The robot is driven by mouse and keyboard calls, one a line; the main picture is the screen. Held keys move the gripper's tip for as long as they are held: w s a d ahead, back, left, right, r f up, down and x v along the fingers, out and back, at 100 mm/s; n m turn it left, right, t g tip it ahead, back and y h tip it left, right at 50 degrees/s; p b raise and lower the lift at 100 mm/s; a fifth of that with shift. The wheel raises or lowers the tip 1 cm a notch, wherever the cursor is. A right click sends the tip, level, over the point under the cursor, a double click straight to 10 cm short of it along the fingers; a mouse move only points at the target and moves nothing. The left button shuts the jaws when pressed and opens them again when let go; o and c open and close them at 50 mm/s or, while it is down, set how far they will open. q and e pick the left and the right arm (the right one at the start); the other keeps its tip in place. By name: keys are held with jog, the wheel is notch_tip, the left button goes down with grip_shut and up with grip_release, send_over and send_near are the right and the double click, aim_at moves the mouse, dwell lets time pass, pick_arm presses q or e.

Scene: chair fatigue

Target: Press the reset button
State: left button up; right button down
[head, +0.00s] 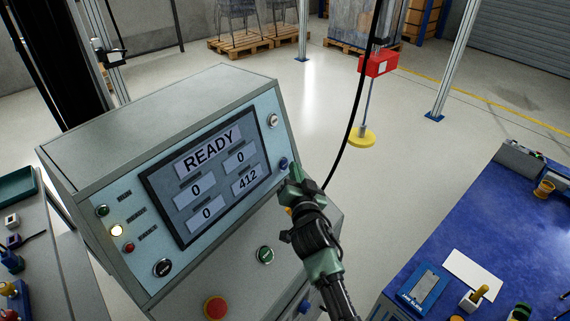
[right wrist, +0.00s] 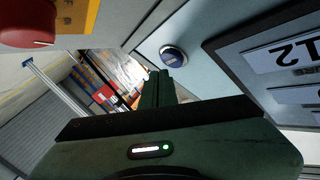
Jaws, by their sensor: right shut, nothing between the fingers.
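A grey control cabinet (head: 165,110) carries a light blue panel with a screen (head: 215,175) reading READY, several 0 fields and 412. A blue button (head: 283,163) sits on the panel at the screen's right side. It also shows in the right wrist view (right wrist: 174,56), just beyond the fingertips. I cannot read a reset label on it. My right gripper (head: 295,174) is shut and empty, with its tips close beside the blue button. Whether they touch it I cannot tell. The right gripper also shows in the right wrist view (right wrist: 157,86). My left gripper is not in view.
A white button (head: 273,120), a black knob (head: 163,268), a green button (head: 265,255) and a red mushroom button (head: 215,307) are on the cabinet. A black cable (head: 352,115) hangs behind my right gripper. A blue workbench (head: 440,235) stands at right.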

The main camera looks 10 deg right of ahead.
jog(key=shift+s+d+r+p, duration=0.2)
jog(key=shift+d+p, duration=0.05)
jog(key=shift+p, duration=0.2)
jog(key=s+d+p, duration=0.2)
jog(key=s+d, duration=0.1)
jog(key=shift+r+p, duration=0.35)
jog(key=shift+r, duration=0.05)
